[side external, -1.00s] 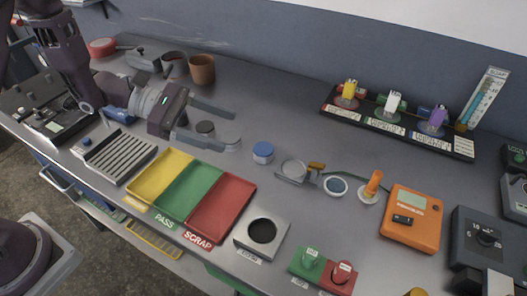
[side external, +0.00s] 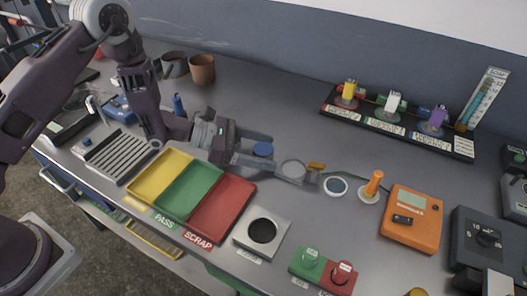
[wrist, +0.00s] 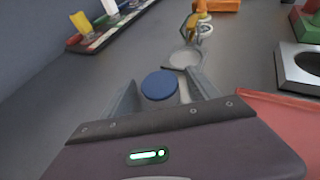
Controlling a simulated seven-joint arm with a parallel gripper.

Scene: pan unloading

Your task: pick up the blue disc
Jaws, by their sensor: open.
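The blue disc (side external: 263,149) lies on the grey bench behind the red tray, and it also shows in the wrist view (wrist: 160,85). My gripper (side external: 276,157) is open and low over the bench. Its two fingers lie on either side of the disc, as the wrist view shows (wrist: 160,88). The disc sits between the fingers, with gaps visible at its sides. Whether anything touches it underneath is hidden.
The yellow tray (side external: 160,174), green tray (side external: 188,190) and red tray (side external: 222,207) sit in front. A metal block with a dark hole (side external: 281,222) stands beside them. The bench behind the disc is clear.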

